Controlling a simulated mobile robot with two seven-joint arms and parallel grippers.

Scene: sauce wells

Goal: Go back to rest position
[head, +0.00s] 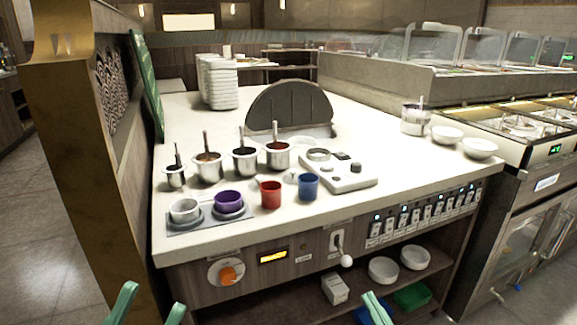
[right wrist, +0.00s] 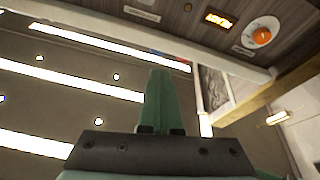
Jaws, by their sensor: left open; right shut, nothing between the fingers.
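My left gripper (head: 149,307) shows at the bottom left of the head view. Its two green fingertips stand apart with nothing between them, in front of the counter's front face. My right gripper (head: 375,308) shows at the bottom, right of centre, its green fingertips together and empty, in front of the lower shelf. In the right wrist view its green fingers (right wrist: 157,100) are closed against each other. Both grippers are apart from the things on the counter.
The pale counter (head: 375,135) carries several metal sauce pots with ladles, a red cup (head: 270,195), a blue cup (head: 308,187) and a purple bowl (head: 228,201). An orange knob (head: 228,275) and a lever (head: 341,247) stick out of its front. Bowls sit on the shelf below.

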